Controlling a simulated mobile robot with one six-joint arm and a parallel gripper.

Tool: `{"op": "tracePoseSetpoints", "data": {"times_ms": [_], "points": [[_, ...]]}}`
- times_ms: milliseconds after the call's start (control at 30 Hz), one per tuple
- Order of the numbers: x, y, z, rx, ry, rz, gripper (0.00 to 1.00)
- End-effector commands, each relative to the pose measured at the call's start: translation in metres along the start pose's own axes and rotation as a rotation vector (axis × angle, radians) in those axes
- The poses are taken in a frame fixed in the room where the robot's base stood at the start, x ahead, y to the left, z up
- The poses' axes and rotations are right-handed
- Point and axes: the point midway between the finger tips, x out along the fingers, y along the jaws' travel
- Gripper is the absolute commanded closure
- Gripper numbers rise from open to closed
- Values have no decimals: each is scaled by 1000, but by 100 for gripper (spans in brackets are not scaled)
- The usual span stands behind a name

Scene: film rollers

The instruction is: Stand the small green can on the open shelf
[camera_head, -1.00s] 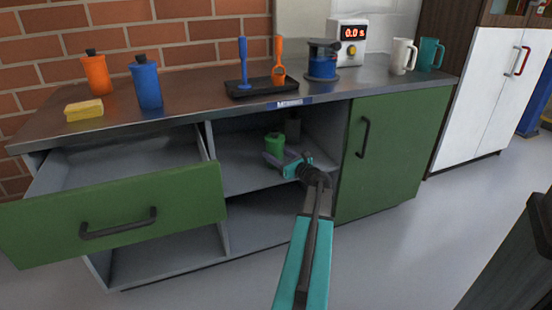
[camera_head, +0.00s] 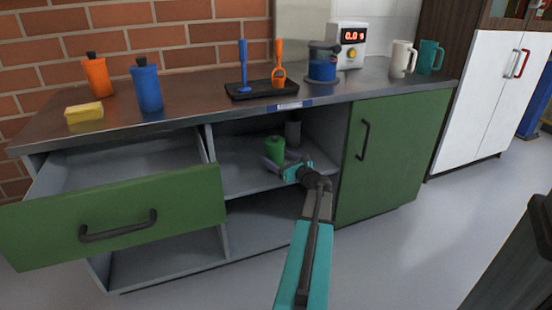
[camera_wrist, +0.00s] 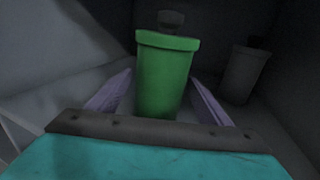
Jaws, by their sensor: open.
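The small green can (camera_head: 275,147) stands upright on the open shelf (camera_head: 245,178) under the counter, and it also shows in the wrist view (camera_wrist: 165,80) with a dark knob on top. My gripper (camera_head: 279,160) reaches into the shelf bay from the front right. Its two purple fingers are apart, one on each side of the can's lower part. In the wrist view the fingers look clear of the can's sides. The can's base is partly hidden behind the gripper body.
A dark grey can (camera_head: 293,130) stands behind and right on the same shelf. The open drawer (camera_head: 110,225) juts out at left, and the green cupboard door (camera_head: 390,155) is shut at right. Bottles, a sponge, tools and mugs are on the counter (camera_head: 190,105).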

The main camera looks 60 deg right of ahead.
Motion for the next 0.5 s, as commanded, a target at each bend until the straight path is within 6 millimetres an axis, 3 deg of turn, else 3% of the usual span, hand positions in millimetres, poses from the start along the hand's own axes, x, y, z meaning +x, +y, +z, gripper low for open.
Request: {"op": "tracePoseSetpoints", "data": {"times_ms": [267, 500], "points": [[-19, 0, 3, 1, 1, -2, 28], [-55, 1, 4, 1, 1, -3, 28]]}}
